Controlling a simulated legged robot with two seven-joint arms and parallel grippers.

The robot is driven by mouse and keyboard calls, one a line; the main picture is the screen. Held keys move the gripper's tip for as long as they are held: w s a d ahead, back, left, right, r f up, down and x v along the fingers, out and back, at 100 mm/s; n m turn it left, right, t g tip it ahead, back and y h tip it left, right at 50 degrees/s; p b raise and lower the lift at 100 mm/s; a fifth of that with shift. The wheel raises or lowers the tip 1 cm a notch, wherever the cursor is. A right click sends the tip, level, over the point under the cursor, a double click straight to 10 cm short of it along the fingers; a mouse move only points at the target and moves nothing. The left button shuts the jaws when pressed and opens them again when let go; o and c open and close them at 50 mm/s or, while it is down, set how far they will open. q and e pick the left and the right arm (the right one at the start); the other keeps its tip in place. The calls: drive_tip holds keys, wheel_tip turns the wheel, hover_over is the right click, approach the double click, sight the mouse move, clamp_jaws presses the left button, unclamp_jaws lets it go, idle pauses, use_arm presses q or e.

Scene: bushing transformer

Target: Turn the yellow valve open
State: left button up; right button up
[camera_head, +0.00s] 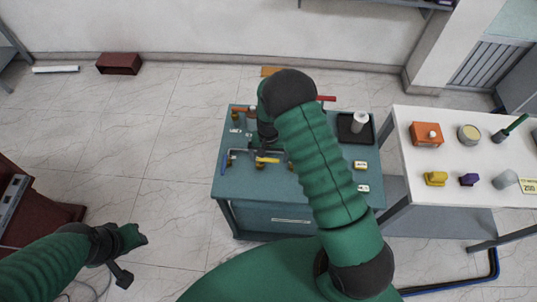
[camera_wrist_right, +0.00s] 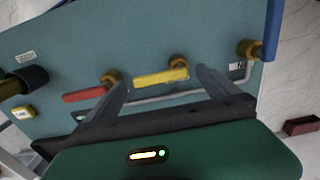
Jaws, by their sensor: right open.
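The yellow valve (camera_head: 267,160) is a flat yellow handle on a brass body, mounted on a grey pipe on the teal cabinet top. In the right wrist view its handle (camera_wrist_right: 160,78) lies crosswise between the fingertips of my right gripper (camera_wrist_right: 163,76). The fingers are apart, one near each end of the handle; I cannot tell if they touch it. In the head view my right gripper (camera_head: 262,148) is just behind the yellow handle, partly hidden by my arm. My left gripper (camera_head: 122,274) is low at the left, away from the cabinet, its fingers unclear.
The teal cabinet (camera_head: 250,190) also carries a black tray with a white cylinder (camera_head: 360,122). A white table (camera_head: 470,182) with several parts stands at right.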

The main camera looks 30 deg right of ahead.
drive_tip(key=shift+f, duration=0.1)
drive_tip(key=shift+a, duration=0.1)
drive_tip(key=c, duration=2.1)
